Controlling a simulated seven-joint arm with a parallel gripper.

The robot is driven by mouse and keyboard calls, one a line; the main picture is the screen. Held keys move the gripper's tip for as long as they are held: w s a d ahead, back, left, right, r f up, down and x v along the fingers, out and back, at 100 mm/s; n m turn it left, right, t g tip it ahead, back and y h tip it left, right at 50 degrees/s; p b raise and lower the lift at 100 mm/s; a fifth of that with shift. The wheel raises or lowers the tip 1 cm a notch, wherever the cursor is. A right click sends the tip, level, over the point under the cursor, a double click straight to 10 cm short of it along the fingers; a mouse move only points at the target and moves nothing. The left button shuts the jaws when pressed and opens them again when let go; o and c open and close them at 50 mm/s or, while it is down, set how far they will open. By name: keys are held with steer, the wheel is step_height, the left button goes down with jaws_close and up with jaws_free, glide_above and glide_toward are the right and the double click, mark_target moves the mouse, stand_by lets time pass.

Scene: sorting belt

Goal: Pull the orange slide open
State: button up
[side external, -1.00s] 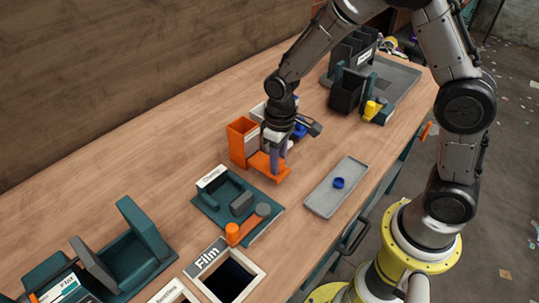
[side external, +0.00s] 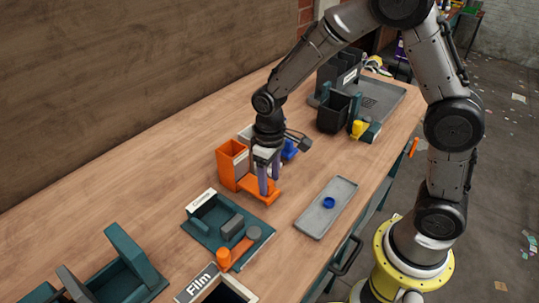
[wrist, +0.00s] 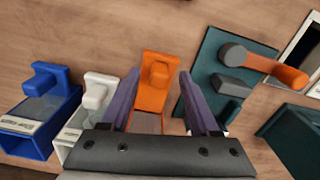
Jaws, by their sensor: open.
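The orange slide (side external: 262,192) is a low flat orange piece sticking out from a tall orange box (side external: 231,160). In the wrist view the slide (wrist: 153,95) shows with a raised orange knob (wrist: 160,72) on it. My gripper (side external: 268,187) points down over the slide. Its two purple fingers are apart, one on each side of the slide in the wrist view (wrist: 158,98), with nothing held. Whether a finger touches the slide or knob cannot be told.
White (wrist: 92,110) and blue (wrist: 45,112) units of similar shape stand beside the orange one. A dark green base with an orange-ended lever (side external: 224,258) lies on the other side. A grey tray (side external: 312,222) with a blue ring (side external: 328,202) lies in front.

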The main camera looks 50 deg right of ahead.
step_height(320, 180, up, 12)
stand_by(0.4)
steer(key=shift+d+r, duration=0.1)
steer(key=s+d+r+m+t, duration=0.1)
steer(key=s+d+r+t, duration=0.3)
steer(key=s+r, duration=0.55)
steer(key=s+f+t, duration=0.1)
steer(key=s+f, duration=0.2)
steer(key=s, duration=0.6)
steer(key=shift+s+d+f+m+t, duration=0.3)
steer(key=shift+s+d+f+m, duration=0.05)
steer(key=shift+d+f+m, duration=0.05)
stand_by(1.3)
